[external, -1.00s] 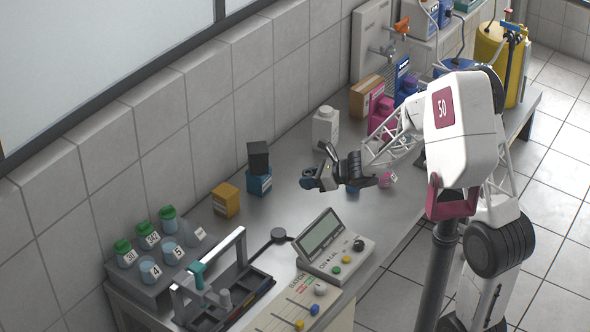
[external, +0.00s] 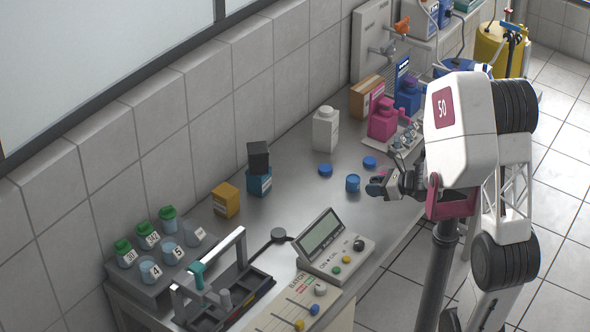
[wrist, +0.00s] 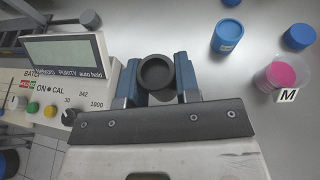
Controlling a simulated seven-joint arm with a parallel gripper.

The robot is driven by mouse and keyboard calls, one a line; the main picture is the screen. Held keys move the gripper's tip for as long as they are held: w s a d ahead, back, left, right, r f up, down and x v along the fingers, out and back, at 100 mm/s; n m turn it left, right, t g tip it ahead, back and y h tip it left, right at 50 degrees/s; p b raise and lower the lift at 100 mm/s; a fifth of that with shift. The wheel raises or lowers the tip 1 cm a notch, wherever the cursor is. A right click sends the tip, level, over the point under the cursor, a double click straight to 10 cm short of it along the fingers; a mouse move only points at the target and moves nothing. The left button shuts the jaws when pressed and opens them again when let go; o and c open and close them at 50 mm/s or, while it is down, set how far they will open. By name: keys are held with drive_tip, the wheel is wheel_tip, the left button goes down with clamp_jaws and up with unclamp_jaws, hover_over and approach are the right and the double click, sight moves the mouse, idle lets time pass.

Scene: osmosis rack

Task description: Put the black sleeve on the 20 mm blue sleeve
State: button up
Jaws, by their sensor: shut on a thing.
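The blue cylinder (external: 352,183) stands upright on the bench, apart from the gripper. It looks like the blue sleeve, and it also shows right of the fingers in the wrist view (wrist: 227,37). Its size marking cannot be read. The black sleeve is hard to make out in the external view.
Flat blue caps (external: 325,170) (external: 369,162) lie on the bench near the cylinder. A clear cup with pink contents and an M label (wrist: 281,75) stands close by. A meter (external: 335,245), a white bottle (external: 325,130) and a pink bottle (external: 383,120) stand around this area.

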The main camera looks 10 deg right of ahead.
drive_tip(key=shift+s+d, duration=0.25)
drive_tip(key=shift+d, duration=0.2)
drive_tip(key=shift+w, duration=0.15)
hover_over(352, 178)
drive_tip(key=shift+w+f, duration=0.1)
drive_tip(key=shift+f, duration=0.65)
idle(0.4)
drive_tip(key=shift+f, duration=1.75)
drive_tip(key=shift+f, duration=0.15)
drive_tip(key=o, duration=0.9)
